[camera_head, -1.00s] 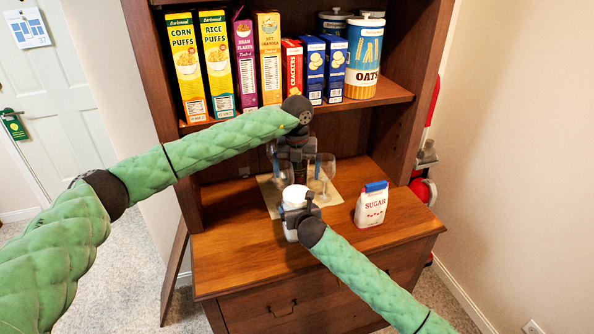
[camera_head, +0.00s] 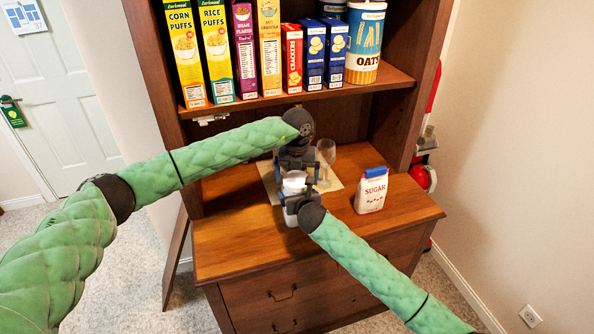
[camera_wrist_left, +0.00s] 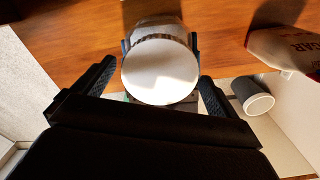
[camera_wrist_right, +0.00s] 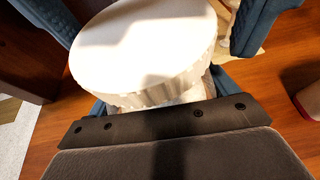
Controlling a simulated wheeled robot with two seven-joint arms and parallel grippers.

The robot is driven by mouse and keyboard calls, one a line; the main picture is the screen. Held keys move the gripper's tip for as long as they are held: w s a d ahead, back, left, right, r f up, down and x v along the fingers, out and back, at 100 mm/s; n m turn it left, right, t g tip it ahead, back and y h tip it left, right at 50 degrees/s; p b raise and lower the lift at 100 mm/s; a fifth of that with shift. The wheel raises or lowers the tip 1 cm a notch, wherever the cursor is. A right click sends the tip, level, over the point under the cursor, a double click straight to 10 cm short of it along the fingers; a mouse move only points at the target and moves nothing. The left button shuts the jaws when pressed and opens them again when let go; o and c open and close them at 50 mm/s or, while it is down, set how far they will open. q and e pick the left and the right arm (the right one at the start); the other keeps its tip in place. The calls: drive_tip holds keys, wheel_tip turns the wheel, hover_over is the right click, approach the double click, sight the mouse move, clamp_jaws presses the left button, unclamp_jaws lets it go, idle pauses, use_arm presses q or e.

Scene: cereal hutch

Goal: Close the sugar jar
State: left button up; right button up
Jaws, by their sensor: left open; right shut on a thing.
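The sugar jar (camera_head: 290,221) stands on the wooden counter with its round white lid (camera_head: 294,184) on top. How tightly the lid sits cannot be told. My right gripper (camera_head: 296,203) is shut on the jar's body below the lid; the lid also fills much of the right wrist view (camera_wrist_right: 145,45). My left gripper (camera_head: 296,174) reaches down from above. In the left wrist view its open fingers stand on either side of the lid (camera_wrist_left: 160,76), with gaps between. The jar's body is mostly hidden by my grippers.
A sugar bag (camera_head: 371,190) with a blue top stands to the right on the counter (camera_head: 240,236). A wine glass (camera_head: 326,158) stands on a pale mat behind the jar. Cereal boxes and an oats canister (camera_head: 365,45) line the shelf above. The counter's front left is clear.

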use_arm(q)
drive_tip(key=c, duration=1)
drive_tip(key=m, duration=0.6)
drive_tip(key=o, duration=1.1)
drive_tip(key=shift+c, duration=0.2)
drive_tip(key=shift+r, duration=2.25)
